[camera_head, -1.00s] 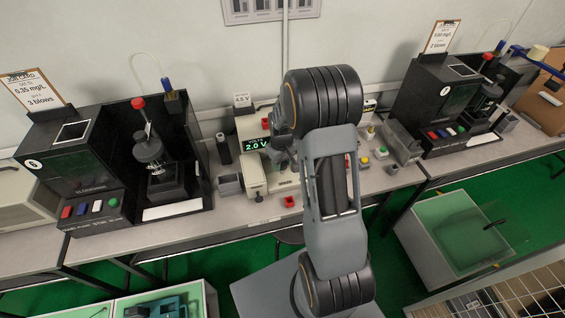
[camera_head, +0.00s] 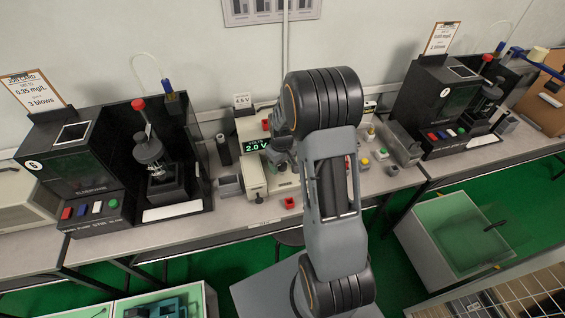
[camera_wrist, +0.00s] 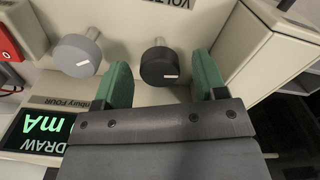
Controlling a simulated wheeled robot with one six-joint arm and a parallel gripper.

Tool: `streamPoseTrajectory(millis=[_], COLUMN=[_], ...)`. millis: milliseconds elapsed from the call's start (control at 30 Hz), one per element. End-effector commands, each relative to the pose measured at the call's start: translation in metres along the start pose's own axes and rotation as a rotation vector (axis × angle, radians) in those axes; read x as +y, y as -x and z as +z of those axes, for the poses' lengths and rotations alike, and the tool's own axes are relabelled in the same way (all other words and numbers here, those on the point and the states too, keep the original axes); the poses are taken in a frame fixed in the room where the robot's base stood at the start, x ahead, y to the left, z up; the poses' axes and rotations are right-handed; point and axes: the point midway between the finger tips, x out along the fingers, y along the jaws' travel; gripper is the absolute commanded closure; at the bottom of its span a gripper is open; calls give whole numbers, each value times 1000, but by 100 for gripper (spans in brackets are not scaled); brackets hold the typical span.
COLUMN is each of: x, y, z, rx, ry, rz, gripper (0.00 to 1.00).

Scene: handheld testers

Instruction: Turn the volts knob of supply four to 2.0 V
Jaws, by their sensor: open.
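Supply four (camera_head: 253,175) is a beige unit on the bench in the head view; its green display (camera_head: 257,146) reads 2.0 V. In the wrist view, which shows the supply upside down, the black volts knob (camera_wrist: 160,66) with a white pointer mark sits below a partly cut-off VOLTS label. My gripper (camera_wrist: 161,76) is open, with one green finger on each side of this knob; both fingers look apart from it. In the head view my gripper (camera_head: 279,155) is at the supply's front, partly hidden by my arm.
A grey knob (camera_wrist: 77,55) is left of the black one in the wrist view, beside the "FOUR" label and a DRAW mA display (camera_wrist: 38,131). A beige block (camera_wrist: 268,50) stands close on the right. Black tester stations (camera_head: 70,165) and (camera_head: 440,105) flank the supply.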

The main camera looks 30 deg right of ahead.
Motion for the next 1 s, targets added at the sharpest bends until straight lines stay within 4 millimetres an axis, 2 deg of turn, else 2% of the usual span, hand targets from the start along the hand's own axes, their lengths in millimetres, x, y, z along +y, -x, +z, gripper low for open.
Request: streamPoseTrajectory(millis=[167, 267, 500, 700, 1000], x=[0, 0, 0, 0, 0], y=[9, 25, 75, 110, 136], z=[0, 0, 0, 0, 0], rx=[2, 3, 4, 3, 1], ry=[0, 0, 0, 0, 0], rz=[1, 1, 2, 1, 1], gripper=[35, 35, 35, 35, 35])
